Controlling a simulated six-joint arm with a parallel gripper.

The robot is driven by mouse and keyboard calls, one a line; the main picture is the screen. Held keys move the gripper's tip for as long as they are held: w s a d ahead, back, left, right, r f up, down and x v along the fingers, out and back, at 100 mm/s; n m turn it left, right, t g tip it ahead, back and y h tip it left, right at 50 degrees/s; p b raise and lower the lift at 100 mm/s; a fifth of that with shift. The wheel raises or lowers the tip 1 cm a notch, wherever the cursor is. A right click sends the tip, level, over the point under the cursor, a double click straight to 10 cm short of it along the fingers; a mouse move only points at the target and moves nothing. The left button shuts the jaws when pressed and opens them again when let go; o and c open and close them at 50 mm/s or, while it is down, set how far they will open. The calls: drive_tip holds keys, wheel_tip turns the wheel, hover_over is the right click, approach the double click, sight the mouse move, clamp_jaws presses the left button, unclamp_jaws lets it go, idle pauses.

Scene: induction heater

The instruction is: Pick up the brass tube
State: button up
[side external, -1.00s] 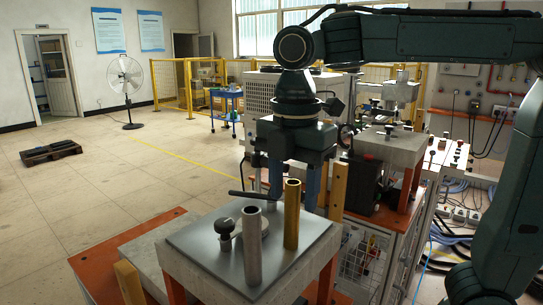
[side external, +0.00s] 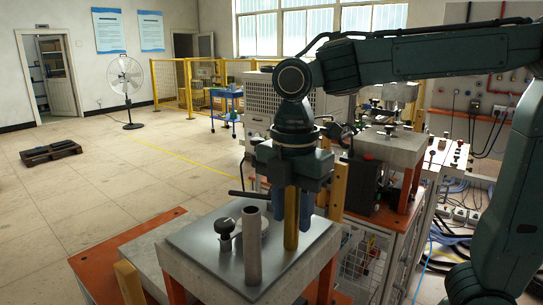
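The brass tube (side external: 291,228) stands upright on the metal-topped table (side external: 205,248), to the right of a grey steel tube (side external: 252,250). My gripper (side external: 292,212) points straight down over the brass tube. Its two blue fingers show on the left and right of the tube, and the gripper body hides the tube's top end. The fingers appear very close to the tube's sides, but I cannot tell whether they touch it. The tube's foot still appears to be on the table top.
A black-knobbed post (side external: 225,232) stands left of the steel tube, with a dark bar (side external: 246,195) and a pale round piece behind. A yellow upright post (side external: 338,188) stands right of my gripper. The table's front left surface is clear.

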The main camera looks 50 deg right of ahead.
clamp_jaws()
drive_tip(key=shift+r, duration=0.2)
wheel_tip(320, 180, up, 20)
drive_tip(key=shift+f, duration=0.2)
idle(0.7)
idle(0.5)
